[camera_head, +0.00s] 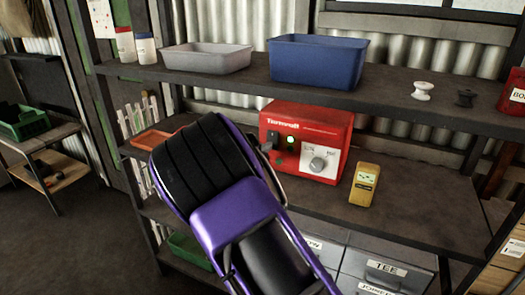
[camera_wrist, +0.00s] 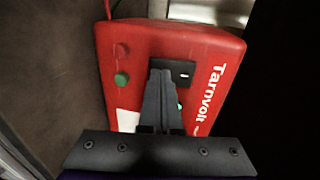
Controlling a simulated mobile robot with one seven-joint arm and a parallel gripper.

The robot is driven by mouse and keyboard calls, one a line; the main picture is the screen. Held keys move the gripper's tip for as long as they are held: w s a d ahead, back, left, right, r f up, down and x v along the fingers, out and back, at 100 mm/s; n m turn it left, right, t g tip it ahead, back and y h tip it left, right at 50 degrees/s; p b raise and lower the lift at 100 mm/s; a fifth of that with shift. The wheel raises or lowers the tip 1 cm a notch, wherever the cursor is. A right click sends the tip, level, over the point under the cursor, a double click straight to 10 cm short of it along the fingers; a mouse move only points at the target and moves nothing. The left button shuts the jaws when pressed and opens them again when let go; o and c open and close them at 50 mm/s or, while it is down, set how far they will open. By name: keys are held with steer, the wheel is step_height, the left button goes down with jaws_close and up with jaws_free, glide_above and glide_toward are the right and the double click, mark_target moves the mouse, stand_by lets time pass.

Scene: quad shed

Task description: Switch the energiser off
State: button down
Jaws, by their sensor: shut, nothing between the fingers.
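The energiser is a red box (camera_head: 335,128) marked "Tarnvolt" on the middle shelf. Its front carries a lit green lamp (camera_head: 291,140) and a white panel with a grey knob (camera_head: 318,164). In the wrist view the energiser (camera_wrist: 205,50) fills the middle, turned on its side. A black switch (camera_wrist: 184,72) shows just beside my fingertips, partly hidden by them. My gripper (camera_wrist: 160,73) is shut and empty, its tips over the front face by the switch. I cannot tell whether they touch it. In the head view my arm hides most of the gripper.
A yellow handheld meter (camera_head: 364,184) stands right of the energiser. An orange tray (camera_head: 156,138) lies to the left, partly behind my arm. The upper shelf holds a grey tray (camera_head: 206,58), a blue bin (camera_head: 316,62) and insulators.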

stand_by(0.3)
steer(key=b, duration=0.3)
steer(key=shift+w+d+f+t, duration=0.1)
steer(key=shift+w+d+t, duration=0.05)
steer(key=shift+w+t, duration=0.2)
steer(key=shift+s+f+b, duration=0.1)
steer(key=shift+f+b, duration=0.05)
steer(key=shift+b, duration=0.15)
